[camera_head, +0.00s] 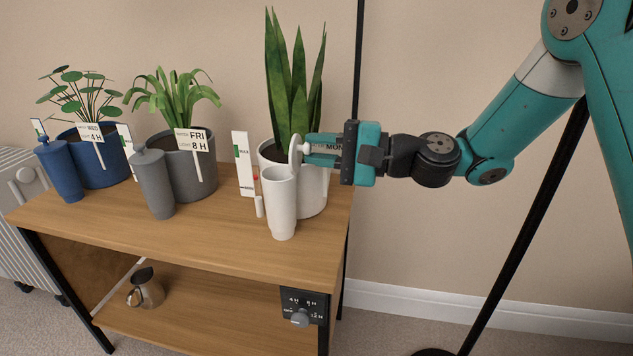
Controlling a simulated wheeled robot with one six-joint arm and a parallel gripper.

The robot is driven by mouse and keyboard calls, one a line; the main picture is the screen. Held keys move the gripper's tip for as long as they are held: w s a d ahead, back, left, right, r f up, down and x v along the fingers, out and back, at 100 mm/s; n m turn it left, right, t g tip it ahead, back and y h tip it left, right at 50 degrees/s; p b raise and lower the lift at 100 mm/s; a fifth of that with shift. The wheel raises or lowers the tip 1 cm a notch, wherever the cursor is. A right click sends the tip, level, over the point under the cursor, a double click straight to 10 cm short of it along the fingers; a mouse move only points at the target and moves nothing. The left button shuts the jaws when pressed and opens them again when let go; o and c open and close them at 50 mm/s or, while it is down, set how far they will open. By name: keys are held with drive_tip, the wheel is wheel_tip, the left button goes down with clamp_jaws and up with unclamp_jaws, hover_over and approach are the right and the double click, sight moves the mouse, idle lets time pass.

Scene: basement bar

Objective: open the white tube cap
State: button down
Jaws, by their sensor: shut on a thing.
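The white tube (281,205) stands upright on the wooden shelf top, in front of the white plant pot. Its white cap (295,152) is a round disc tipped up on edge at the tube's top, with a small knob facing right. The tube's upper end is uncovered from the cap, though I cannot see into it. My gripper (308,149) comes in from the right, level and above the tube. Its teal fingers are shut on the cap's knob. Whether the cap still touches the tube's rim I cannot tell for sure.
A tall snake plant in a white pot (314,196) stands close behind the gripper. A blue tube (60,172) and a grey tube (154,184), both capped, stand before potted plants. A white gauge stick (244,165) is left of the white tube. A dark pole (520,220) stands right.

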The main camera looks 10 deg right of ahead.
drive_tip(key=f+b, duration=0.1)
drive_tip(key=b, duration=0.6)
drive_tip(key=shift+w+d+f+t+y, duration=0.15)
drive_tip(key=shift+d+f+t+y, duration=0.1)
drive_tip(key=shift+f+t+y, duration=0.1)
drive_tip(key=b, duration=0.9)
drive_tip(key=shift+s+d+y, duration=0.1)
drive_tip(key=shift+s+y, duration=0.2)
drive_tip(key=shift+y, duration=0.05)
drive_tip(key=b, duration=0.4)
drive_tip(key=shift+s+r+y, duration=0.15)
drive_tip(key=shift+s+y, duration=0.1)
drive_tip(key=shift+y, duration=0.15)
drive_tip(key=shift+s+r+b, duration=0.25)
drive_tip(key=shift+b, duration=0.75)
